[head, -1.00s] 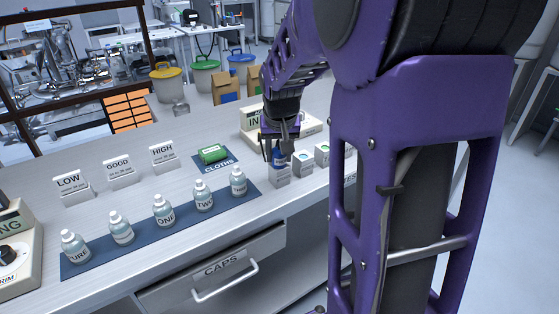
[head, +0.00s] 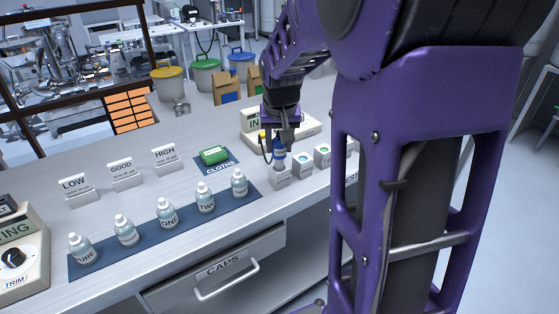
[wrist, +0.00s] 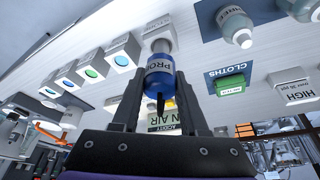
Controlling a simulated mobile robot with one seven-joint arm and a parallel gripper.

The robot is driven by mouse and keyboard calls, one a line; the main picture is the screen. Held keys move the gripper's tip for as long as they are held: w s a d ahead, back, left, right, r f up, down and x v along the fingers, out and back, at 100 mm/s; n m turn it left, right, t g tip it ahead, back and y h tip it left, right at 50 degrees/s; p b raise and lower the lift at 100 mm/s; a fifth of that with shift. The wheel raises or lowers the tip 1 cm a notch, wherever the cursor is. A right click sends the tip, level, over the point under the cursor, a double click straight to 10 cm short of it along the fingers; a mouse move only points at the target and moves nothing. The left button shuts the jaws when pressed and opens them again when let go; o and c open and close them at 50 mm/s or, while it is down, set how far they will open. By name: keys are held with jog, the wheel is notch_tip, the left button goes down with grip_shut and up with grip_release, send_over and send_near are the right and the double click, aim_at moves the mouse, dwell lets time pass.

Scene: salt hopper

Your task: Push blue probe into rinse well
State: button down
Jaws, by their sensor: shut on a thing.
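The blue probe (head: 278,155) is upright in the head view, its lower end at a small white block (head: 280,178). In the wrist view the blue probe (wrist: 160,78) shows its label, and a pale shaft runs from it to the white block (wrist: 156,27). I cannot tell how deep the shaft sits, or whether this block is the rinse well, as its label is unreadable. My gripper (head: 279,142) is shut on the blue probe from above; in the wrist view the gripper (wrist: 158,102) has a finger on each side of it.
White blocks with coloured round tops, one nearest (head: 302,163), stand in a row to the right. Green cloths (head: 214,155) lie to the left on a blue mat. Several bottles, one closest (head: 239,183), stand on a dark mat. A panel (head: 252,121) stands behind my gripper.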

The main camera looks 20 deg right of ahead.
jog(key=shift+r+p, duration=1.5)
jog(key=shift+r, duration=0.65)
jog(key=shift+r, duration=0.1)
